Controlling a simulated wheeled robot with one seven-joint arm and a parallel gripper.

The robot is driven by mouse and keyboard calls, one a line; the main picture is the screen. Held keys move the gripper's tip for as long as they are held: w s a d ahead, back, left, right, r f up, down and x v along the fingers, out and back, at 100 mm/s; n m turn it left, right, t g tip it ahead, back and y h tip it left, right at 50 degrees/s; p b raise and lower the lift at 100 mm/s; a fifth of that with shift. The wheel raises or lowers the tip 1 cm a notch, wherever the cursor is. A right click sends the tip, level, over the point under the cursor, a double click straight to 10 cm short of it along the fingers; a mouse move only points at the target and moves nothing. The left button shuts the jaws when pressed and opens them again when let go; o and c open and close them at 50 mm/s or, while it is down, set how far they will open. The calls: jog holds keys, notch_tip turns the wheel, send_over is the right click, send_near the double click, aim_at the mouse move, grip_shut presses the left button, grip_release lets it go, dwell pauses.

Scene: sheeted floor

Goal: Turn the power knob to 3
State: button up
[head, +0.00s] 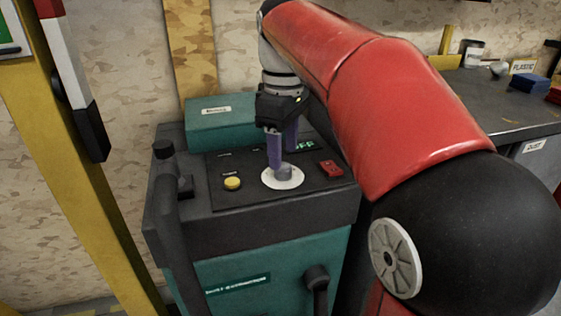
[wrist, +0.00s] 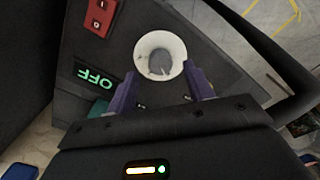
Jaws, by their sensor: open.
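The power knob (head: 285,172) is a grey knob on a round white dial plate (head: 270,183) on the machine's dark top panel. In the wrist view the knob (wrist: 161,62) sits inside the white ring (wrist: 146,44). My gripper (head: 275,165) points down at the knob, with its purple fingers close to it. In the wrist view my gripper (wrist: 160,90) is open, one finger on each side below the dial, with a gap between them. I cannot tell whether a finger touches the knob. A display (wrist: 95,76) reads OFF. The dial's numbers are not readable.
A yellow button (head: 232,183) lies left of the dial and a red switch (head: 331,168) right of it. A black upright handle (head: 166,190) stands at the machine's left. A workbench (head: 500,105) with small items is at the right.

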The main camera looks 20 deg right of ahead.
aim_at(283, 166)
jog(key=shift+f, duration=1.65)
jog(key=shift+c, duration=0.3)
jog(key=c, duration=0.9)
